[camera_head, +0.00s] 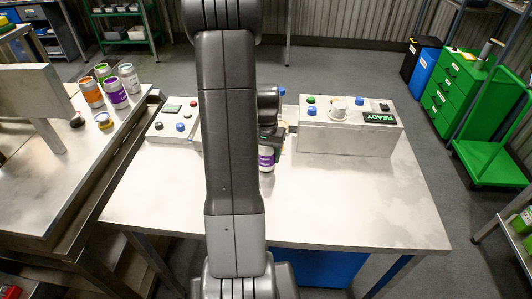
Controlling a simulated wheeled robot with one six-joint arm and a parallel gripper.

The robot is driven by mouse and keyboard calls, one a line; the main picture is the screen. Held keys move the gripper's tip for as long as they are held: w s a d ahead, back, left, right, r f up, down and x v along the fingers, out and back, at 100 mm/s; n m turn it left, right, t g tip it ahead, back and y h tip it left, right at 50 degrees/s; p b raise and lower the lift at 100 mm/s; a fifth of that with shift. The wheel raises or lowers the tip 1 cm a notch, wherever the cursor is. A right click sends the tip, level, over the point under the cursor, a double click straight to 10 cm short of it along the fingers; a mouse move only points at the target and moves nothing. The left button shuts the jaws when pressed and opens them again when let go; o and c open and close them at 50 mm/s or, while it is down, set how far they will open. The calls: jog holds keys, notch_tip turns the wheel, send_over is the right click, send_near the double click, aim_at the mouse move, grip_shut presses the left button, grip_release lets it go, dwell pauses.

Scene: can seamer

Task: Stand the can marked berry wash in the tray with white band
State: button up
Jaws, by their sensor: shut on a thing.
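My gripper (276,131) is partly hidden behind my own arm. It is shut on a can with a purple band (266,158), which it holds upright over or on the middle steel table. The can's left side is hidden by my arm and its marking is too small to read. I cannot tell whether its base touches the table. Another purple-banded can (116,94) stands with several cans on the left bench. I do not see a tray with a white band.
A control box (345,132) with knobs and a READY display stands right of the gripper. A smaller button box (173,124) stands to the left. The table's front right (370,205) is clear. An orange can (91,93) stands on the left bench. A green trolley (490,160) is far right.

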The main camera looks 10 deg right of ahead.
jog(key=shift+f, duration=0.15)
jog(key=o, duration=0.8)
jog(key=shift+f, duration=0.1)
jog(key=o, duration=0.4)
